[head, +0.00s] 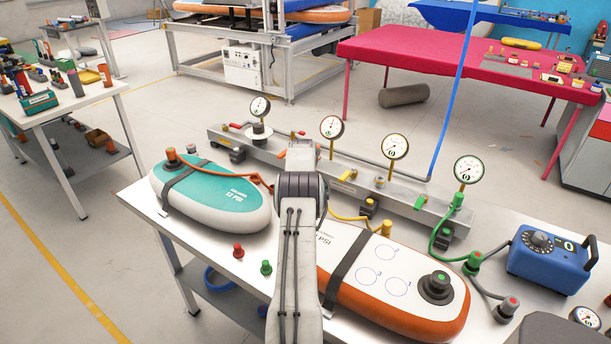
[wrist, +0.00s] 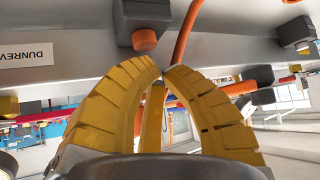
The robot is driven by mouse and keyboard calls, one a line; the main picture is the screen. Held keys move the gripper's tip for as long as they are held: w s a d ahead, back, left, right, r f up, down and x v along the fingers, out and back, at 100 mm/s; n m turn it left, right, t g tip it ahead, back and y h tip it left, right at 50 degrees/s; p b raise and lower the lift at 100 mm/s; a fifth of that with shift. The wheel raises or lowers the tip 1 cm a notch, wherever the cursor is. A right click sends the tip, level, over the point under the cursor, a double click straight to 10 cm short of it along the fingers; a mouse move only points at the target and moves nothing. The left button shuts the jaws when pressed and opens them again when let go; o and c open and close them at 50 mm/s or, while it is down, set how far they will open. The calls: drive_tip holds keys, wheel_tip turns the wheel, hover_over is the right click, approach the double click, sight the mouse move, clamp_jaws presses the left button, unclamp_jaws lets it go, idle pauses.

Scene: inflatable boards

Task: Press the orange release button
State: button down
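An orange button (wrist: 144,39) sticks out of a dark block on the grey rail in the wrist view. In the head view my arm runs up the middle to the grey rail (head: 405,203) and hides my gripper.
An orange hose (wrist: 187,30) passes close to the fingertips. Another dark block (wrist: 295,32) sits at the right. In the head view, a teal board (head: 225,207) and an orange-edged board (head: 400,315) lie on the white table, with gauges (head: 394,147) behind.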

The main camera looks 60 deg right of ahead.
drive_tip(key=shift+r, duration=0.3)
drive_tip(key=shift+r+p, duration=1.3)
drive_tip(key=shift+r, duration=1.1)
